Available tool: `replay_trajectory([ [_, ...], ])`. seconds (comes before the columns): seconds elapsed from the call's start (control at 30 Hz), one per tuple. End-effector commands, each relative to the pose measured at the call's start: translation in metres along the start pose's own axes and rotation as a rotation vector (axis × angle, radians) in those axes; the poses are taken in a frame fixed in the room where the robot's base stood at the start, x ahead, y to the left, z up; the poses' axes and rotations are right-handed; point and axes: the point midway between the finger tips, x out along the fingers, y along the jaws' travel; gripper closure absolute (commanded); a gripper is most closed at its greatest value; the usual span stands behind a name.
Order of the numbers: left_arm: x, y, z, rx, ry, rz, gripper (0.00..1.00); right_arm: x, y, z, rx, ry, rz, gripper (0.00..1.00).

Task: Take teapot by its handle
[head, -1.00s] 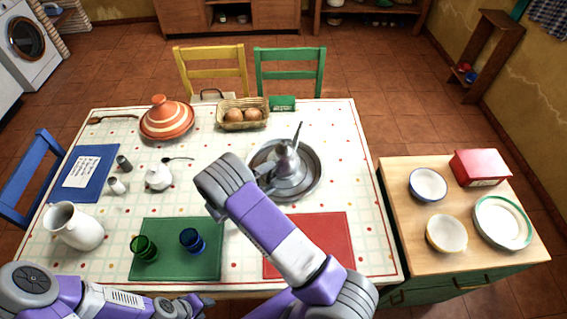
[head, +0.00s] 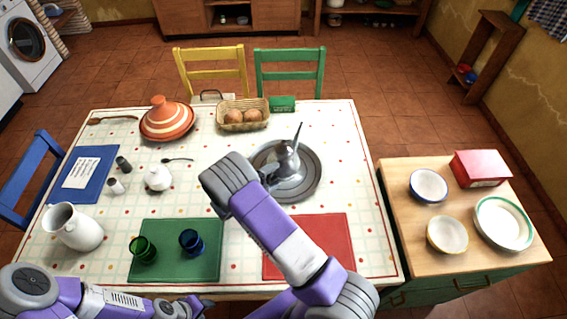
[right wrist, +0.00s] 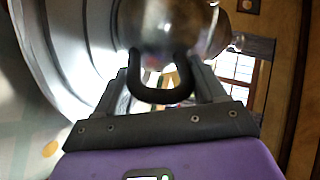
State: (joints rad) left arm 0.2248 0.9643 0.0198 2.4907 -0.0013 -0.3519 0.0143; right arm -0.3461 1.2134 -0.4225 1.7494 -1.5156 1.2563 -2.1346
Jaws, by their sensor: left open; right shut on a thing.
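The teapot (head: 287,158) is shiny metal and stands on a round metal tray (head: 313,180) on the table, its spout toward the back. In the right wrist view its rounded body (right wrist: 165,25) is at the top, with a dark looped handle (right wrist: 163,97) below. My right gripper (right wrist: 163,80) is shut on this handle, one finger on each side. In the head view my right wrist hides the handle and most of the fingers. My left gripper (head: 190,304) is low at the front edge, open, away from the teapot; its fingers barely show.
A red mat (head: 325,240) lies in front of the tray. A green mat (head: 175,265) holds a green glass (head: 144,250) and a blue glass (head: 191,242). A white sugar bowl (head: 158,178), an orange tagine (head: 167,122) and an egg basket (head: 243,126) stand left of and behind the teapot.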

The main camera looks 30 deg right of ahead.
Motion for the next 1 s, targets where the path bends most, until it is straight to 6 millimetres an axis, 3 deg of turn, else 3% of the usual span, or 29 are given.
replay_trajectory([
  [0.37, -0.001, 0.001, 0.000, 0.000, 0.000, 0.000, 0.57, -0.001, -0.008, -0.001, 0.007, 0.002, -0.011, 1.00],
  [0.8, -0.019, 0.007, 0.001, 0.000, 0.000, 0.000, 0.57, -0.020, -0.074, -0.020, 0.008, 0.003, -0.009, 1.00],
  [1.0, -0.023, 0.009, 0.001, 0.000, 0.000, 0.000, 0.57, -0.025, -0.092, -0.026, 0.005, 0.004, -0.008, 1.00],
])
